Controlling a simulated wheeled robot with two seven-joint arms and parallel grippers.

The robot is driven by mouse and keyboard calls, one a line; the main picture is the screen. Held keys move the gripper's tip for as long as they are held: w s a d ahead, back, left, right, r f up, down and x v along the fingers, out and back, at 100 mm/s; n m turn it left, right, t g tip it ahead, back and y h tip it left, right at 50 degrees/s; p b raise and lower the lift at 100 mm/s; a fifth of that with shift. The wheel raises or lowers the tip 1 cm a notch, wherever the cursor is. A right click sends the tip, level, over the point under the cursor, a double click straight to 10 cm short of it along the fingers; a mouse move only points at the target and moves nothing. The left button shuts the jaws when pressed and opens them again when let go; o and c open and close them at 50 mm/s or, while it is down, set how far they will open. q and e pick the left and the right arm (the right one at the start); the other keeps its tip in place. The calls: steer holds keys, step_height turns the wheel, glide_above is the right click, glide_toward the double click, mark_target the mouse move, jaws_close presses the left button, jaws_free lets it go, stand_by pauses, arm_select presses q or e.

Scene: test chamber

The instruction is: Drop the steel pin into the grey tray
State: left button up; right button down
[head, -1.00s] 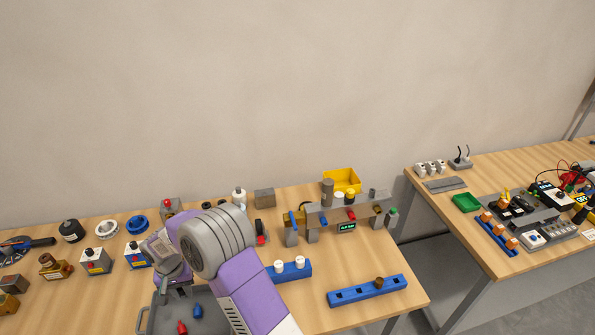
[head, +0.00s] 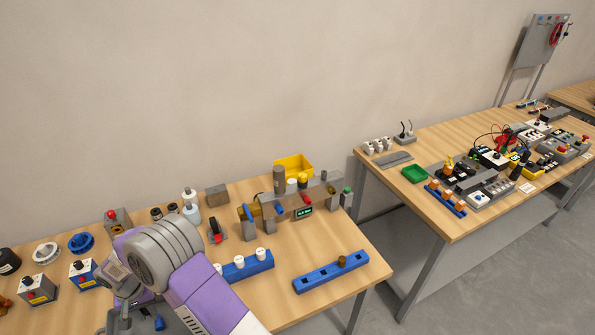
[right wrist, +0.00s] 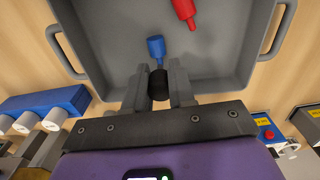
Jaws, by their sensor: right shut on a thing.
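The grey tray (right wrist: 109,40) fills the upper part of the right wrist view, and a piece of it shows at the bottom of the head view (head: 190,318). My right gripper (right wrist: 158,84) is over the tray's near side, shut on a dark, short cylinder, which I take to be the steel pin (right wrist: 158,86). A blue plug-shaped piece (right wrist: 156,47) and a red one (right wrist: 184,9) lie in the tray beyond the fingers. In the head view my right gripper (head: 121,322) points down at the lower left, and its held piece cannot be made out there. My left gripper is out of view.
A blue rack with white pieces (head: 246,267) and a blue block with holes (head: 331,272) stand right of my arm. A grey fixture (head: 295,209) and a yellow bin (head: 294,165) are behind. Bare wood lies near the table's right edge.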

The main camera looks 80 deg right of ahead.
steer(key=c, duration=0.9)
jaws_free()
steer(key=shift+o, duration=0.2)
step_height(320, 180, up, 8)
steer(key=shift+f, duration=0.15)
steer(key=shift+f, duration=0.1)
